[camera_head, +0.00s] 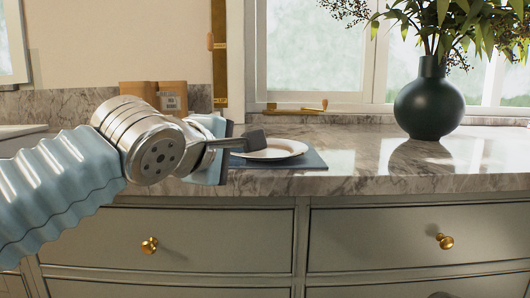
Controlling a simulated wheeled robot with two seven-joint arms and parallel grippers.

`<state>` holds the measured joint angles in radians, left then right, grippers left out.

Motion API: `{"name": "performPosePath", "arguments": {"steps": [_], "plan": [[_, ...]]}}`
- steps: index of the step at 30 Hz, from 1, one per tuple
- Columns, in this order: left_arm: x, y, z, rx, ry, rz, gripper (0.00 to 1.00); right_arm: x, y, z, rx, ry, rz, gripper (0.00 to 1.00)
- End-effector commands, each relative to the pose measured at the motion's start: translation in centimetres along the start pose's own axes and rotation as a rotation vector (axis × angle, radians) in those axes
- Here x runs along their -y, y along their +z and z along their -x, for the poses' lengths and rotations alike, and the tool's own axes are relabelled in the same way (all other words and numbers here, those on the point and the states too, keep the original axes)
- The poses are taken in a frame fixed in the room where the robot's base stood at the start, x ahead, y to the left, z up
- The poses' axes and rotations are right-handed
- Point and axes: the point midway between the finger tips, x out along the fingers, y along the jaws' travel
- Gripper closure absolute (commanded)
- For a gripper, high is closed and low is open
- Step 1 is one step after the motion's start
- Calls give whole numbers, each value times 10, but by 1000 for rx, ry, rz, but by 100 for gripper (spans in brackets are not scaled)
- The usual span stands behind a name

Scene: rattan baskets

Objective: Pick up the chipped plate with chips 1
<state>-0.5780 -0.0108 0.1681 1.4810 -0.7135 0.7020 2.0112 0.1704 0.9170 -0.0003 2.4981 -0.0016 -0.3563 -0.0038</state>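A white plate with a thin brownish rim (284,150) lies flat on a dark blue mat (312,161) on the marble counter. Its left part is hidden behind my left gripper, and I cannot make out any chips on it. My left gripper (250,143) comes in from the left, with a dark fingertip at the plate's left edge. I cannot tell if it touches the plate. The other finger is not clearly visible, so its opening is unclear. My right gripper is not in view.
A dark green vase (428,103) with leafy branches stands at the right on the counter (365,160). Brown boxes (170,97) stand at the back left, behind my arm. Brass window hardware (295,109) lies behind the plate. Drawers with brass knobs (149,245) are below.

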Motion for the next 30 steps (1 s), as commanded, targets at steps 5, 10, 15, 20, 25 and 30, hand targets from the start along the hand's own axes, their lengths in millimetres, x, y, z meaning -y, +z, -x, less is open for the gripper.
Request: {"name": "performPosePath", "arguments": {"steps": [5, 10, 15, 20, 25, 30], "plan": [[2, 2, -27, 1, -4, 0, 89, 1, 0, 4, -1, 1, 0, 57], [1, 1, -48, 0, -1, 1, 89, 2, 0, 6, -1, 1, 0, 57], [2, 1, -52, 0, -2, 1, 89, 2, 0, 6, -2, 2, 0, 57], [3, 1, -52, 0, -3, 1, 100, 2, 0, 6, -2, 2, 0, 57], [3, 1, -52, -1, -3, 1, 100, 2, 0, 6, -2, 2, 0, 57], [2, 1, -51, 0, -1, 1, 100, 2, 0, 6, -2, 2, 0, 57]]}}
